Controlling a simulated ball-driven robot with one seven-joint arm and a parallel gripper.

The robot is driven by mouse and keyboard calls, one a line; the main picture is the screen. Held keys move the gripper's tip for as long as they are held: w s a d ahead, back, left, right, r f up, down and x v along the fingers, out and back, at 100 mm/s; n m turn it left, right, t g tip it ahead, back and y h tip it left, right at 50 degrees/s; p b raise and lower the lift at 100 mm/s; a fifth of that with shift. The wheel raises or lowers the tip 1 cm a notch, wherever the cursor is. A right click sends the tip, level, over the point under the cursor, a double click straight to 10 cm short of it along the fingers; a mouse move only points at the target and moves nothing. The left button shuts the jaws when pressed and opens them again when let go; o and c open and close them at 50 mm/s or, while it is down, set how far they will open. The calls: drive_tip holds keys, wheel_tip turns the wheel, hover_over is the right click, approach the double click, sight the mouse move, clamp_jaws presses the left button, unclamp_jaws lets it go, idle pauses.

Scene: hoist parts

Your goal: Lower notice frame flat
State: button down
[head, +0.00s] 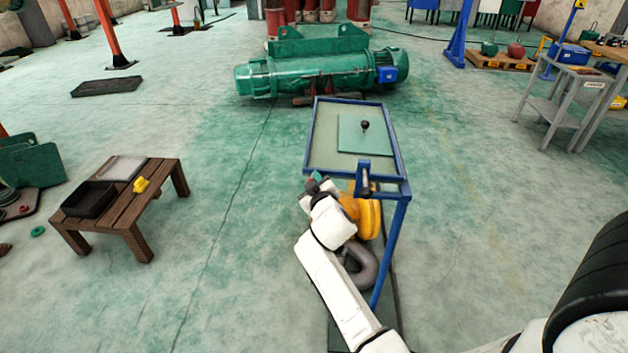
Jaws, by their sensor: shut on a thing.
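A blue-edged frame (308,140) with a pale inner panel, which looks like the notice frame, sits on a blue stand in the middle of the head view. I cannot tell its exact tilt. A green plate (352,143) with a black knob lies on the right part of the panel. My gripper (316,183) is at the near left corner of the frame.
A yellow block with a grey hook (366,268) is beside my wrist, under the frame's near edge. A wooden low table (150,205) with trays stands left. A green hoist (315,75) lies behind. A grey trolley (575,95) stands right. Floor between is clear.

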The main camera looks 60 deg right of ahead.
drive_tip(key=shift+w+a+f+n+b, duration=0.15)
drive_tip(key=shift+f+b, duration=0.05)
drive_tip(key=shift+f, duration=0.3)
drive_tip(key=shift+w+a+f+n+b, duration=0.1)
drive_tip(key=shift+f+n+b, duration=0.1)
drive_tip(key=shift+f, duration=0.45)
drive_tip(key=c, duration=0.8)
unclamp_jaws()
drive_tip(key=shift+c, duration=0.2)
drive_tip(key=shift+s+d, duration=0.1)
drive_tip(key=shift+s, duration=0.05)
drive_tip(key=v, duration=1)
drive_tip(key=shift+a+r, duration=0.3)
drive_tip(key=shift+a, duration=0.05)
drive_tip(key=shift+s, duration=0.15)
drive_tip(key=s+a+f+g+y+p, duration=0.1)
drive_tip(key=s+a+f+g+y, duration=0.2)
drive_tip(key=s+a, duration=0.2)
drive_tip(key=s+a+f+n+g+y, duration=0.1)
drive_tip(key=s+a+f+g+y, duration=0.2)
drive_tip(key=a, duration=0.9)
drive_tip(key=s+a+f+n+g+y+p, duration=0.1)
drive_tip(key=s+a+f+g+y, duration=0.2)
drive_tip(key=s+a, duration=0.5)
drive_tip(key=shift+a+f+y+p, duration=0.25)
drive_tip(key=shift+f+y, duration=0.25)
drive_tip(key=shift+y, duration=0.7)
